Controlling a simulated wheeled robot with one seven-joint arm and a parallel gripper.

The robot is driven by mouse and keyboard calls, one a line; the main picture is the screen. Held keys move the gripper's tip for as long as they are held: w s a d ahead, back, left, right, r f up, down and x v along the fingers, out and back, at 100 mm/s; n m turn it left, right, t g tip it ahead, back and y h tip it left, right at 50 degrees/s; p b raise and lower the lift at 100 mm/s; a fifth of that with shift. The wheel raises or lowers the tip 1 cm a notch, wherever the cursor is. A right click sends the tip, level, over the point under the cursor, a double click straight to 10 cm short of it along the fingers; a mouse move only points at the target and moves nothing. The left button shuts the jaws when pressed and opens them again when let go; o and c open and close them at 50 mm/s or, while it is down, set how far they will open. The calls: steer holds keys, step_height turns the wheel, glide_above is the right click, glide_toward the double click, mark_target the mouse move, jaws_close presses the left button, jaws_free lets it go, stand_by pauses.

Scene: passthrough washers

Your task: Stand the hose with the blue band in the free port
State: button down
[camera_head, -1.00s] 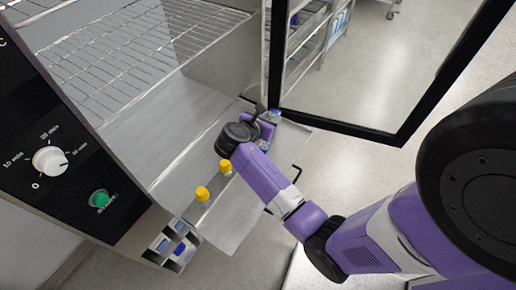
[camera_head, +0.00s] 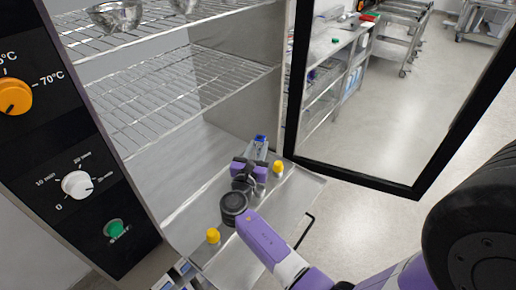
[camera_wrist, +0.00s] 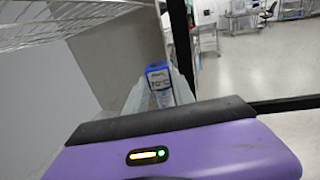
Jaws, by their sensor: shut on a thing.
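My gripper (camera_head: 250,164) is over the metal ledge at the front of the open cabinet. It is shut on a hose piece with a blue band (camera_head: 261,138), which shows just beyond the fingers. In the wrist view the blue band (camera_wrist: 158,72) bears a white label reading 70 °C, with a pale body below it between the fingers. The lower end of the hose is hidden by my gripper. Two yellow-topped pieces, one nearer (camera_head: 213,236) and one farther (camera_head: 278,168), stand on the ledge on either side of my gripper. I cannot make out the free port.
Wire shelves (camera_head: 150,95) fill the cabinet above the ledge (camera_head: 300,190). The black-framed glass door (camera_head: 350,178) stands open at the right. A control panel (camera_head: 75,150) with knobs is at the left. A small rack (camera_head: 178,275) sits at the bottom edge.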

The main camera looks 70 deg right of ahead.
step_height(320, 180, down, 10)
steer(key=b, duration=0.8)
steer(key=shift+b, duration=0.3)
steer(key=shift+f, duration=0.5)
stand_by(0.7)
steer(key=c, duration=1)
jaws_free()
steer(key=shift+o, duration=0.2)
steer(key=s+a, duration=0.1)
steer(key=a, duration=0.6)
steer(key=shift+a+b, duration=0.35)
steer(key=shift+b, duration=0.1)
